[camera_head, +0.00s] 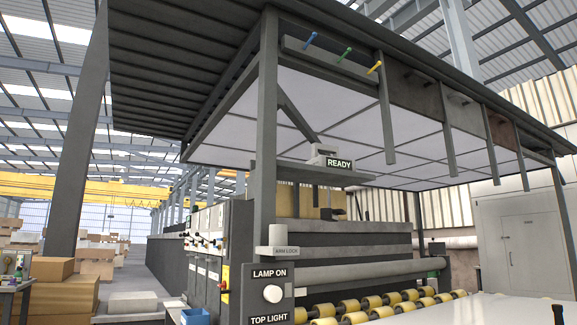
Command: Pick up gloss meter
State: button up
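I cannot tell for certain which thing is the gloss meter. A small pale grey device (322,152) sits on a grey shelf under the canopy, behind the front post. A dark sign reading READY (339,163) is at its right. A small dark object (333,214) shows below that shelf, too small to name. My gripper is not recognisable in this view. Small dark shapes (559,314) poke in at the bottom right edge, and I cannot tell what they are.
A thick grey post (266,130) and the dark canopy (180,70) frame the machine. A lamp switch panel (272,294) is on the post. Yellow rollers (375,304) lead to a pale slab (480,307). A blue bin (195,317) and boxes (60,298) stand left.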

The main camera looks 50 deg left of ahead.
aim_at(334, 161)
jog(key=u, duration=1.2)
jog(key=z, duration=1.55)
jog(key=u, duration=1.55)
